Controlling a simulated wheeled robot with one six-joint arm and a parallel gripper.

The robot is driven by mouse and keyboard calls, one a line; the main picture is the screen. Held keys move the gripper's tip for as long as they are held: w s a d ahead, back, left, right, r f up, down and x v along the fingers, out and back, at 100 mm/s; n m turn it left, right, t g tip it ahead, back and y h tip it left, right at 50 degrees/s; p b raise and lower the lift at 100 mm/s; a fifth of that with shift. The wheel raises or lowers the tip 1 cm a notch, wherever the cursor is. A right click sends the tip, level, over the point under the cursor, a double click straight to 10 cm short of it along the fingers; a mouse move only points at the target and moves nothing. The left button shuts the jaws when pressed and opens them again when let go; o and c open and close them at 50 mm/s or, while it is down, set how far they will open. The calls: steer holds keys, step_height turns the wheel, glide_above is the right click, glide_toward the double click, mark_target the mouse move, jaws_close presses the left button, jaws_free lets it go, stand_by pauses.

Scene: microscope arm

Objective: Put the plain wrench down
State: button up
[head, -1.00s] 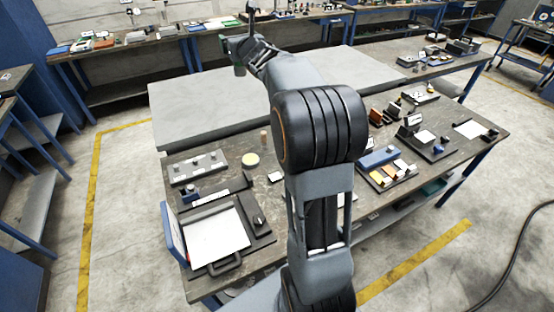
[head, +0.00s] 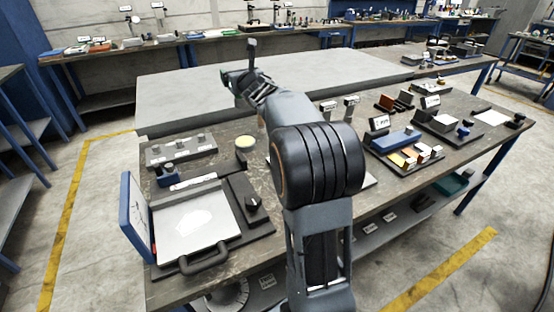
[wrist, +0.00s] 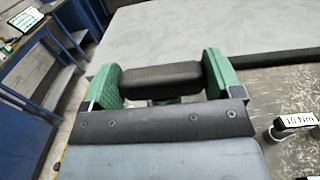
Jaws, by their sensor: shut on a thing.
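My gripper (wrist: 160,82) has two green fingers. In the wrist view they are shut on a thick dark bar that spans the gap between them. This bar is the visible part of the plain wrench (wrist: 160,77); the rest of it is hidden. In the head view my gripper (head: 232,88) is small and far out on my stretched arm, in front of the pale grey tabletop (head: 180,95). The held wrench cannot be made out there. In the wrist view the wrench appears over the edge of the pale top, apart from any stand.
The pale tabletop is clear.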

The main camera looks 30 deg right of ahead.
step_height(320, 180, down, 6)
steer(key=b, duration=0.4)
steer(key=shift+r, duration=0.25)
steer(key=d+f+p, duration=0.1)
steer(key=d+f, duration=1.2)
steer(key=d, duration=0.1)
steer(key=shift+s+f+p, duration=0.15)
steer(key=shift+s+p, duration=0.2)
steer(key=shift+s, duration=0.05)
steer(key=shift+f, duration=0.1)
steer(key=o, duration=1.1)
steer(key=s+a+b, duration=0.1)
steer(key=s, duration=1.1)
steer(key=shift+a, duration=0.3)
